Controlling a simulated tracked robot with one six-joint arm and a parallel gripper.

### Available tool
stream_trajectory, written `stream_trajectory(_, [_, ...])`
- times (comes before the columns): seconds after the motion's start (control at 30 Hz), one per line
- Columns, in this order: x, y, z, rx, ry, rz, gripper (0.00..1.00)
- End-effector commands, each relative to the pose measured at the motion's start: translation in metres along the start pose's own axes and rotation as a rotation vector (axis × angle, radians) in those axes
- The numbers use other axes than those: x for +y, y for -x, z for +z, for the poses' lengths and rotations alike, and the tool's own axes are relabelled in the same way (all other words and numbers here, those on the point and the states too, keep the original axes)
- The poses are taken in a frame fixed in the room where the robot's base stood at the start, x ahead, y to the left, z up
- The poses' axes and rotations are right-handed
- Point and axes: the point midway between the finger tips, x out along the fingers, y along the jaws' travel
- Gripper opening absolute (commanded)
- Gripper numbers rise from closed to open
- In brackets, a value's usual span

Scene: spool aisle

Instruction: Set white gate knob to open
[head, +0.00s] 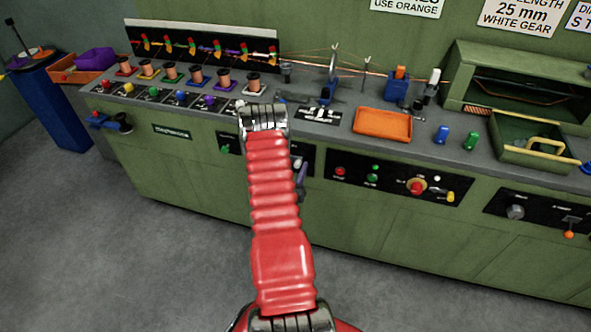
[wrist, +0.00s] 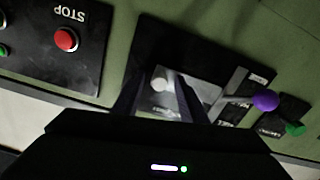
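In the wrist view a small white knob (wrist: 161,84) sits on a pale plate on a dark panel of the green bench front. The two dark fingers of my gripper (wrist: 158,66) stand apart on either side of it, and a gap shows between knob and fingers. My gripper is open and empty. Lettering on the plate is partly covered and too blurred to read. In the head view my red arm hides the fingers and the white knob.
A purple-tipped lever (wrist: 264,101) projects close to the right finger, with a green knob (wrist: 295,129) beyond. A red STOP button (wrist: 66,39) is at left. On the bench top, an orange tray (head: 383,124) and spools (head: 196,75) stand near my arm.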

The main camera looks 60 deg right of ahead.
Motion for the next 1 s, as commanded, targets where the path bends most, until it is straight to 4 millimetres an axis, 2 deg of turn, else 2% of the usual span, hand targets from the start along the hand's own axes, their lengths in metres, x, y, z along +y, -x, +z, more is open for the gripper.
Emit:
stream_trajectory(0.07, [0.0,0.0002,0.0001,0.0,0.0,0.0,0.39])
stream_trajectory(0.6, [0.0001,0.0005,0.0,0.0,0.0,0.0,0.01])
stream_trajectory(1.0, [0.0011,0.0005,0.0002,0.0,0.0,0.0,0.0])
